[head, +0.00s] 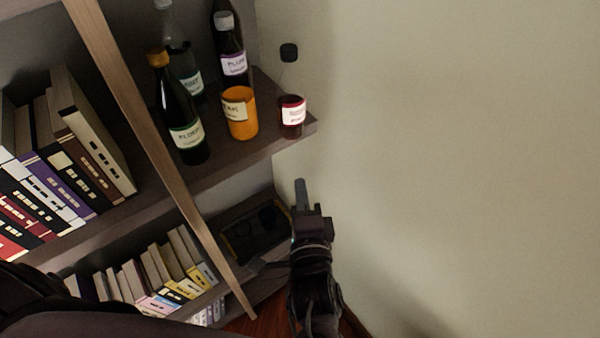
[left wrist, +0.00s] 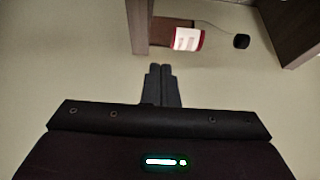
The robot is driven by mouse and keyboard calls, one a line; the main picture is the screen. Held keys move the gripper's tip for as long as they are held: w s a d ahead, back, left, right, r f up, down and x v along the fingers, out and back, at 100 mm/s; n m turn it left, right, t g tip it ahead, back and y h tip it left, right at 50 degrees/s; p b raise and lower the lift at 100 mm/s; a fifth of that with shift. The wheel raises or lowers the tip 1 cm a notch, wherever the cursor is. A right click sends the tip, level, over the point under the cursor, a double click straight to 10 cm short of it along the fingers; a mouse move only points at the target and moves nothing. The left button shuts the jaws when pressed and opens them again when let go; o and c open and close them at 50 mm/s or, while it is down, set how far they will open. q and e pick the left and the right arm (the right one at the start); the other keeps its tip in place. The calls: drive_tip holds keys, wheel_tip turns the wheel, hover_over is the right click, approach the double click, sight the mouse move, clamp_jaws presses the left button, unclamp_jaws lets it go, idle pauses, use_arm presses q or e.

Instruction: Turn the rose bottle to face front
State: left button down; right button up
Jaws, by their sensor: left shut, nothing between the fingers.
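A small clear bottle with dark red contents, a black cap and a white-and-red label (head: 292,112) stands upright at the right end of the upper shelf. I take it to be the rose bottle; its label text is too small to read. Its label shows toward the head camera. In the left wrist view the bottle (left wrist: 188,39) appears sideways, partly behind the shelf edge, with its label visible. My left gripper (head: 300,188) is shut and empty, below and in front of the shelf end, apart from the bottle. My right gripper is not in view.
An orange jar (head: 240,113) stands just left of the bottle. A wooden upright (head: 150,130) crosses the shelves. Bare wall lies to the right.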

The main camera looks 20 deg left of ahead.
sight(293, 134)
use_arm(q)
drive_tip(key=p+x, duration=0.3)
drive_tip(key=x, duration=0.8)
drive_tip(key=shift+w+r, duration=0.1)
drive_tip(key=shift+w, duration=0.1)
drive_tip(key=shift+w+a, duration=0.25)
drive_tip(key=shift+w, duration=0.25)
